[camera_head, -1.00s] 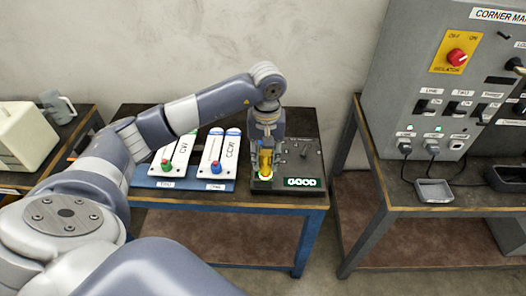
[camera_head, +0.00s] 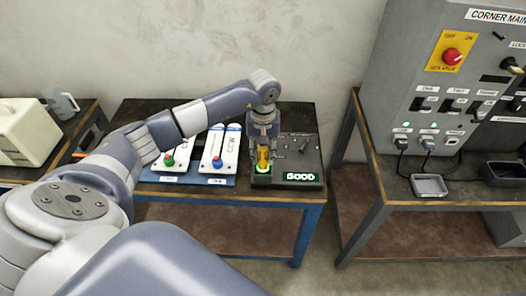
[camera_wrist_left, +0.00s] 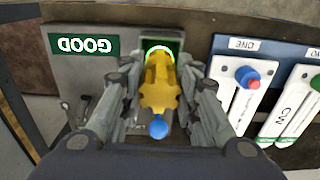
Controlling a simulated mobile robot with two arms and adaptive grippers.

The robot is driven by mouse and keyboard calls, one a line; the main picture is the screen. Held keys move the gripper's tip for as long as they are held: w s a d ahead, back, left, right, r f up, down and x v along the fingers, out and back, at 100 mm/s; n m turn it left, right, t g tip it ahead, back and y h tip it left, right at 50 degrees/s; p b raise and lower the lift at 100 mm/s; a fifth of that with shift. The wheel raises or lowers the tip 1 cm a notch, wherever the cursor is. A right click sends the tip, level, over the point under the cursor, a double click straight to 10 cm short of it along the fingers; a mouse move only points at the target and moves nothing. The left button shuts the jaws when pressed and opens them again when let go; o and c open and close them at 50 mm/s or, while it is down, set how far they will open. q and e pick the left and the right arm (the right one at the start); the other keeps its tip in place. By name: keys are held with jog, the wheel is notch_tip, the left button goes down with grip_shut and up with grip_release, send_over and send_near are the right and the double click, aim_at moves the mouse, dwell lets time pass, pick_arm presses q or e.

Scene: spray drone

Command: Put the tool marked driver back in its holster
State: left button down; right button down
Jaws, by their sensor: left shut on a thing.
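My left gripper (camera_head: 263,147) is shut on a yellow part (camera_head: 264,158) at the dark grey test block on the middle bench. In the left wrist view, the yellow part (camera_wrist_left: 158,85) has a toothed collar and a blue ball-shaped end (camera_wrist_left: 158,128), with a gripper finger on each side. Its far end meets a green-lit pocket (camera_wrist_left: 160,47) in the block; how deep it sits is hidden. I can read no driver label and see no clear holster. My right gripper is out of view.
The block (camera_head: 310,165) bears a lit GOOD sign (camera_head: 301,177) and small levers. Left of it, white CW and CCW units with red-green and blue knobs stand on a blue tray (camera_head: 190,180). A grey switch cabinet (camera_head: 395,75) stands on the right bench.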

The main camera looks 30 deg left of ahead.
pick_arm(q)
jog(key=c, duration=1.2)
grip_release()
notch_tip(320, 180, up, 11)
jog(key=b, duration=0.3)
jog(key=shift+b, duration=0.3)
jog(key=shift+r, duration=0.6)
jog(key=shift+d+f, duration=0.1)
jog(key=shift+d, duration=0.05)
